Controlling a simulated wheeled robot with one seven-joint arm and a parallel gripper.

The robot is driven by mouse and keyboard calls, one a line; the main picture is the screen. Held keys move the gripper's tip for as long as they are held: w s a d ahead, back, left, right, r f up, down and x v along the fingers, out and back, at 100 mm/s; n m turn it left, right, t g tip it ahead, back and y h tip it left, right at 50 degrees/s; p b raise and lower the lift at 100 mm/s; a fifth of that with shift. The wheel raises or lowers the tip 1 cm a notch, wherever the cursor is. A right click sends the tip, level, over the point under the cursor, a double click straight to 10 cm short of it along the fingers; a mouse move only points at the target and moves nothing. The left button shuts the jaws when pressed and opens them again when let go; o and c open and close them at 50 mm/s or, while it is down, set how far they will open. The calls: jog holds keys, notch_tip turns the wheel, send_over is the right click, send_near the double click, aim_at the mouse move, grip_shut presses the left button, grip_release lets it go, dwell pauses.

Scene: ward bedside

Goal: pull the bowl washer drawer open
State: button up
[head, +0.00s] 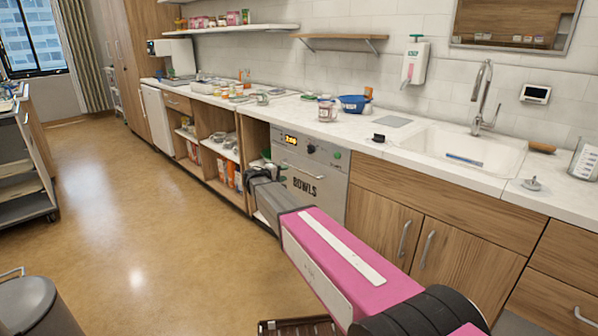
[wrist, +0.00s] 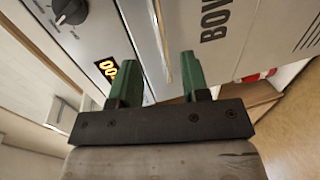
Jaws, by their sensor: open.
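The bowl washer (head: 318,196) is a grey-white front under the counter, marked BOWLS, with a lit display, a dark knob and a green button at its top. Its drawer looks shut. Its bar handle (head: 302,170) runs across the front above the lettering; in the wrist view the handle (wrist: 160,35) lies in line with the gap between my fingers. My gripper (wrist: 160,62) is open, with green fingers and nothing held. How far the fingers are from the bar is unclear. In the head view my gripper's tips are hard to make out, left of the washer.
Open shelves (head: 217,150) with boxes and dishes are left of the washer. A wooden cupboard (head: 384,222) is to its right. The floor (head: 130,215) at left is clear; a bin (head: 32,305) stands at lower left.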

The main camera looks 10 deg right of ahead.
aim_at(298, 170)
jog(key=x, duration=1)
jog(key=shift+w+d, duration=0.25)
jog(key=shift+w, duration=0.05)
grip_shut()
